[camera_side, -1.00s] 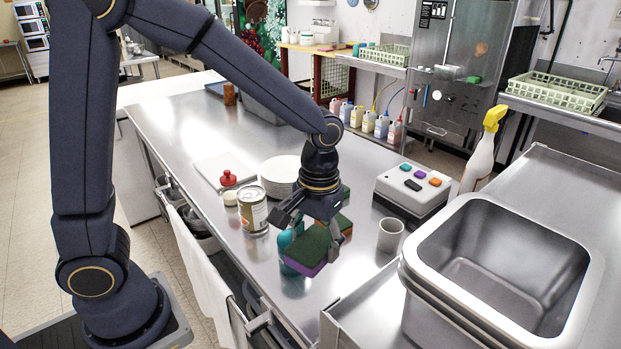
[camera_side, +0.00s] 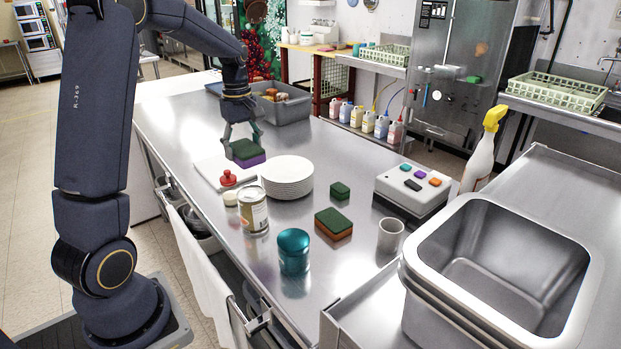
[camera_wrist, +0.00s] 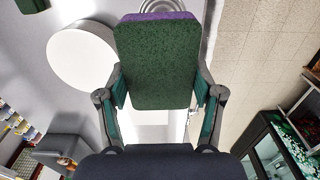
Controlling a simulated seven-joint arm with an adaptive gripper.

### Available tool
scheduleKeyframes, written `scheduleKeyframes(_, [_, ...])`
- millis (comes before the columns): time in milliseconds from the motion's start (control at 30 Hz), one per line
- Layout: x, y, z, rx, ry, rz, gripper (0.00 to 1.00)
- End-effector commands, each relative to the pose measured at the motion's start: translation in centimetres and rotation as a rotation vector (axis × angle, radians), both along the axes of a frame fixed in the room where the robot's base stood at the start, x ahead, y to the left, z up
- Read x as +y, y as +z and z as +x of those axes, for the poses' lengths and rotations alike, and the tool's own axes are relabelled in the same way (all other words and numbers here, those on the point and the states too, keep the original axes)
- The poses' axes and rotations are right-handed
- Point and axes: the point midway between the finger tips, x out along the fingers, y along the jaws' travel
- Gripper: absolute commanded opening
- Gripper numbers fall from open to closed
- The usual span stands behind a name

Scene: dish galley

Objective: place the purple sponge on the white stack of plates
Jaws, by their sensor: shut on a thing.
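The purple sponge (camera_side: 250,161) has a dark green top layer and also fills the middle of the wrist view (camera_wrist: 158,62). My gripper (camera_side: 243,146) is shut on it, with one finger on each side. It holds the sponge near the white cutting board, to the left of and behind the plates in the side view; the height above the board is hard to tell. The white stack of plates (camera_side: 287,178) stands on the steel counter with nothing on it. Its top plate also shows left of the sponge in the wrist view (camera_wrist: 80,58).
A can (camera_side: 252,210), a red-knobbed item (camera_side: 228,178) and a teal jar (camera_side: 293,252) stand near the plates. An orange sponge (camera_side: 334,225) and a small green block (camera_side: 340,191) lie to their right. A grey bin (camera_side: 285,108) is at the back.

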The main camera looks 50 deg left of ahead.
Motion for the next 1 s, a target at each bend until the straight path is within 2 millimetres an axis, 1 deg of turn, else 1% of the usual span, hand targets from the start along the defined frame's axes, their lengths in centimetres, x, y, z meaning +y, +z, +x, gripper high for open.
scheduleKeyframes(300, [3.6, -4.1, 7.5, 0.002, -0.002, -0.002, 0.55])
scheduleKeyframes(400, [4.3, -6.3, 8.9, 0.003, -0.002, -0.002, 0.55])
scheduleKeyframes(500, [4.8, -7.8, 10.1, 0.001, -0.002, -0.002, 0.55])
scheduleKeyframes(600, [5.2, -8.6, 10.8, 0.000, -0.003, -0.001, 0.55])
scheduleKeyframes(767, [5.5, -9.4, 11.4, 0.000, -0.003, -0.001, 0.55])
scheduleKeyframes(900, [5.5, -11.5, 11.5, 0.003, -0.003, -0.002, 0.55])
scheduleKeyframes(1000, [5.5, -12.5, 11.5, 0.001, -0.003, -0.001, 0.55])
